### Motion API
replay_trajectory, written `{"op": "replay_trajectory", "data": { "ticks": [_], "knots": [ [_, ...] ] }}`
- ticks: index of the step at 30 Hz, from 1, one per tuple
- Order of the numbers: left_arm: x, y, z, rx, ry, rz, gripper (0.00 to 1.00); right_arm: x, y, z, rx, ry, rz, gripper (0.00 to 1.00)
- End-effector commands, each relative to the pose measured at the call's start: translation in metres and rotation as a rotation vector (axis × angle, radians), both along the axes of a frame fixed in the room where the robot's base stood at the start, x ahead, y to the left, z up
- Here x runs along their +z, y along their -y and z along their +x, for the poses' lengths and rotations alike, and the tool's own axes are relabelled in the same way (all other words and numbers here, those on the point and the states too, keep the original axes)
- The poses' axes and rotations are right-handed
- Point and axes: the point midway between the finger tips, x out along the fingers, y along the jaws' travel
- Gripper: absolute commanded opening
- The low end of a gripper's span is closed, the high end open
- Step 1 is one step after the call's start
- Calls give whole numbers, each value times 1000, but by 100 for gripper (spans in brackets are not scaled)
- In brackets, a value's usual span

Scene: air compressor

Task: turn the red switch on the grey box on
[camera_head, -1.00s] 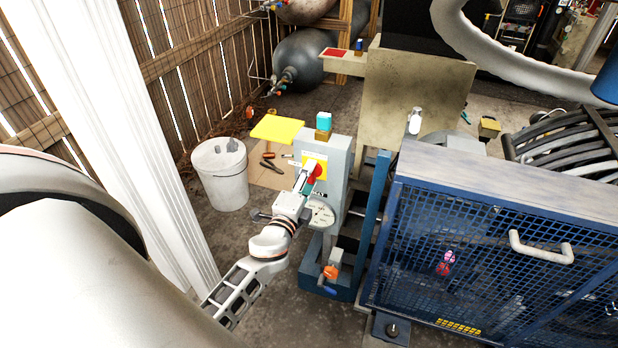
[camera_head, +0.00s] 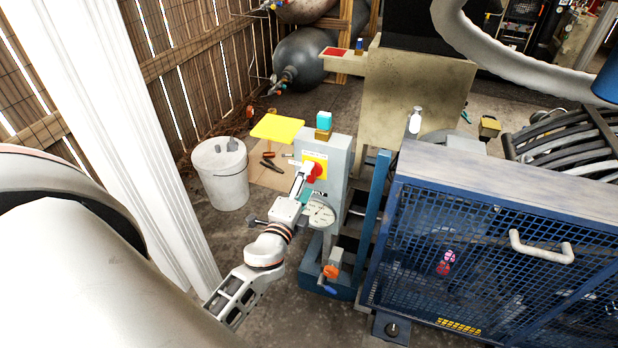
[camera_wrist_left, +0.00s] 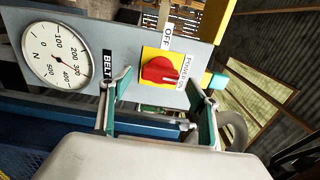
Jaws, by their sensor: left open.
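The grey box (camera_head: 335,155) stands upright in the middle of the head view. The red switch (camera_head: 316,171) is a round knob on a yellow plate on its face. In the left wrist view the red switch (camera_wrist_left: 160,71) shows clearly, with an "OFF" label and a "POWER ON" label beside it. My left gripper (camera_head: 304,180) is at the box's face, close to the switch. In the wrist view my left gripper (camera_wrist_left: 165,92) is open, its two fingers on either side of the knob. I cannot tell whether they touch it. My right gripper does not show.
A round gauge (camera_wrist_left: 57,55) sits beside the switch on the box. A white bucket (camera_head: 220,172) stands to the left. A blue mesh cage (camera_head: 490,240) fills the right.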

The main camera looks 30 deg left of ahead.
Motion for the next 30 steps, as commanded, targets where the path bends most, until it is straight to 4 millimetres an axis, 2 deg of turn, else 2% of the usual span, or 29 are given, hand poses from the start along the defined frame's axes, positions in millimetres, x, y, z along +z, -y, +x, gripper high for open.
{"op": "replay_trajectory", "data": {
  "ticks": [3, 10, 30],
  "knots": [
    [-1, 5, -21, 1, -2, -4, 61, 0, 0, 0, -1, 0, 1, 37],
    [0, 11, -47, 1, -1, -1, 61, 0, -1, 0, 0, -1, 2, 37],
    [-1, 13, -51, -2, -1, -8, 61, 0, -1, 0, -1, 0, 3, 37]
  ]
}}
